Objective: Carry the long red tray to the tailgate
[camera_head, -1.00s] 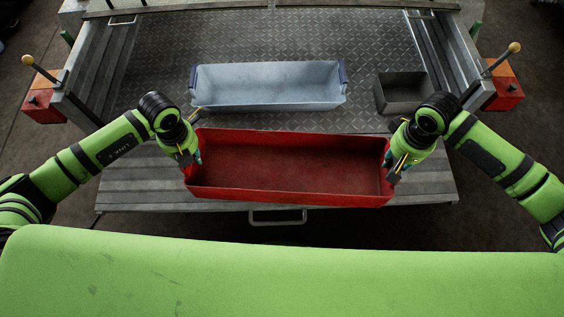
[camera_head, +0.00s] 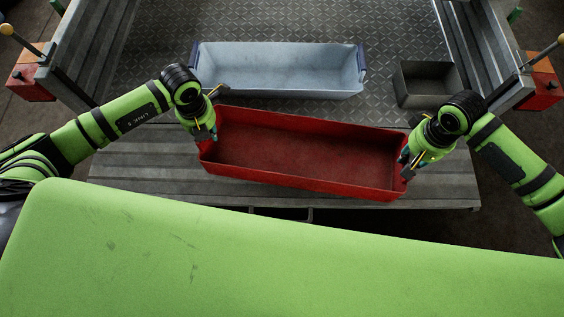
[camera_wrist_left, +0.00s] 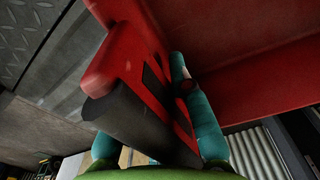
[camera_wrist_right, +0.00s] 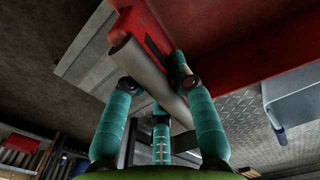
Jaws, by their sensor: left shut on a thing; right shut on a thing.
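The long red tray (camera_head: 305,180) is an empty open box that appears over the grey tailgate (camera_head: 150,180) in the head view. I cannot tell whether it touches the tailgate. My left gripper (camera_head: 208,134) is shut on the tray's left end, with teal fingers at a dark handle (camera_wrist_left: 140,125) in the left wrist view. My right gripper (camera_head: 407,166) is shut on the right end, at a grey handle (camera_wrist_right: 150,75) in the right wrist view. The tray's right end sits lower in the head picture than its left.
A pale blue-grey tray (camera_head: 280,75) with dark end handles stands on the chequered bed (camera_head: 300,20) behind the red tray. A small grey metal box (camera_head: 428,85) stands at the right. Ribbed side walls with orange-red corner boxes (camera_head: 541,92) flank the bed.

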